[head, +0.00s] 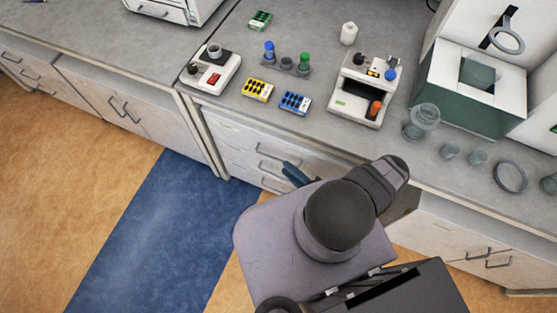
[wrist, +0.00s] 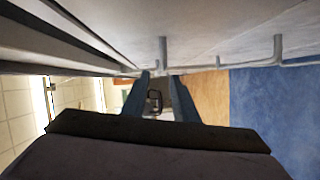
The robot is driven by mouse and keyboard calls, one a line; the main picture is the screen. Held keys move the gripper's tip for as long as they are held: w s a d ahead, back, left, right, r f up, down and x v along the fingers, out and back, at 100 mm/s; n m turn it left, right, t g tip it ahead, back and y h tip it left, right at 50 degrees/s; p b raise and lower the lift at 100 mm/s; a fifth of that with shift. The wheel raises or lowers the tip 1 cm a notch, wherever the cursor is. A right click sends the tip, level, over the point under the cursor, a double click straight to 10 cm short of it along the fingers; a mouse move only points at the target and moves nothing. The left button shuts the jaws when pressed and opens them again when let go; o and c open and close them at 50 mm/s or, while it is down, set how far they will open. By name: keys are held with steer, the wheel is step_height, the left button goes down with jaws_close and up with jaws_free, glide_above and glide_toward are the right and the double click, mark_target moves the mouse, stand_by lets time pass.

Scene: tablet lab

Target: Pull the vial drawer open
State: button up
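A stack of white drawers (head: 232,137) with grey bar handles is under the counter; all visible fronts look closed. No label shows which is the vial drawer. A drawer handle (head: 278,153) shows just up and left of my gripper (head: 296,174). In the wrist view, a handle (wrist: 220,66) with two posts crosses above my gripper (wrist: 158,77). The two dark blue fingers are apart with a clear gap and nothing held between them. Their tips are close to the handle bar; I cannot tell whether they touch it. My arm hides the right part of the drawer fronts.
The counter (head: 330,145) above carries a yellow vial rack (head: 257,89), a blue vial rack (head: 295,102), a white instrument (head: 361,90) and glassware (head: 421,121) near its edge. A blue floor strip (head: 165,235) in front of the cabinets is clear.

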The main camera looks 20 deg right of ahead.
steer(key=shift+p+x, duration=0.7)
steer(key=shift+x, duration=2.25)
steer(key=shift+c, duration=0.5)
jaws_close()
